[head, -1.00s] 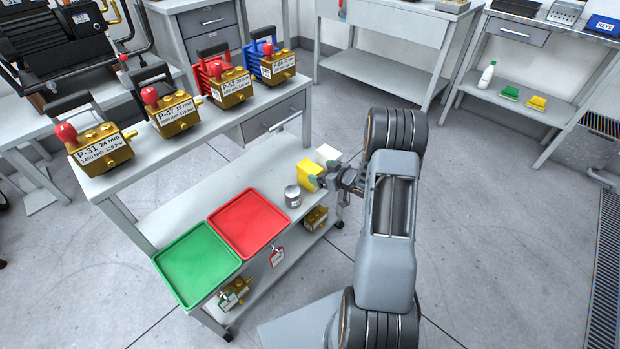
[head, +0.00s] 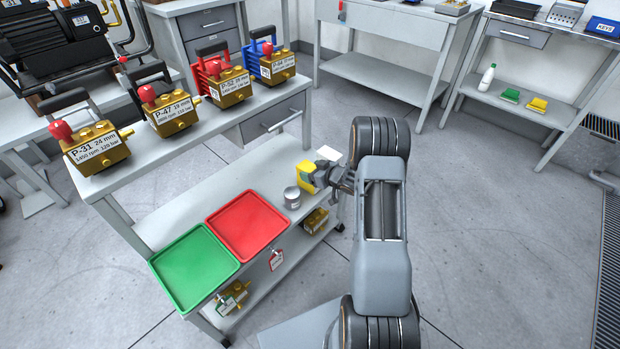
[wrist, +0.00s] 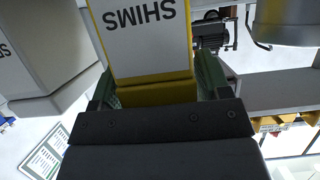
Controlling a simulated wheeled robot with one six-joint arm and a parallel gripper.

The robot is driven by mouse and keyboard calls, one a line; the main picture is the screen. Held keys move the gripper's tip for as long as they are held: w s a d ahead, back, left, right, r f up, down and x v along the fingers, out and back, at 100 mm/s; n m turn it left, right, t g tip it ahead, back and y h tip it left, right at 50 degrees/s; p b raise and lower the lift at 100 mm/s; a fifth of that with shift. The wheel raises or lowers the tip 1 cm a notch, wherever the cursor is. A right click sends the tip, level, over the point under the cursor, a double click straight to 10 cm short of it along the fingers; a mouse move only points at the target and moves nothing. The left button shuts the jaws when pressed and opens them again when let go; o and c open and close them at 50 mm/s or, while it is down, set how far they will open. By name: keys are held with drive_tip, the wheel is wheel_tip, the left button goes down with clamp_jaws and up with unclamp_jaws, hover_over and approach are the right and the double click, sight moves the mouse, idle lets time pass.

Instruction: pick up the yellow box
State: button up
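The yellow box (head: 306,177) stands on the upper shelf of the grey cart, near its far right end. In the wrist view its white face (wrist: 150,45) reads "SHIMS" upside down, above a yellow band. My gripper (head: 320,178) is at the box, reaching in from the right. In the wrist view its green-padded fingers (wrist: 157,90) stand on either side of the box, close against its sides. Whether they press on it cannot be told. The box's far side is hidden.
A white box (head: 328,153) stands just behind the yellow box, and a grey can (head: 292,198) stands in front-left. Red (head: 262,228) and green (head: 180,272) trays lie further left. Several pumps stand on the higher surface behind. Open floor lies to the right.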

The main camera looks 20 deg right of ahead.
drive_tip(key=c, duration=0.8)
drive_tip(key=shift+r, duration=0.1)
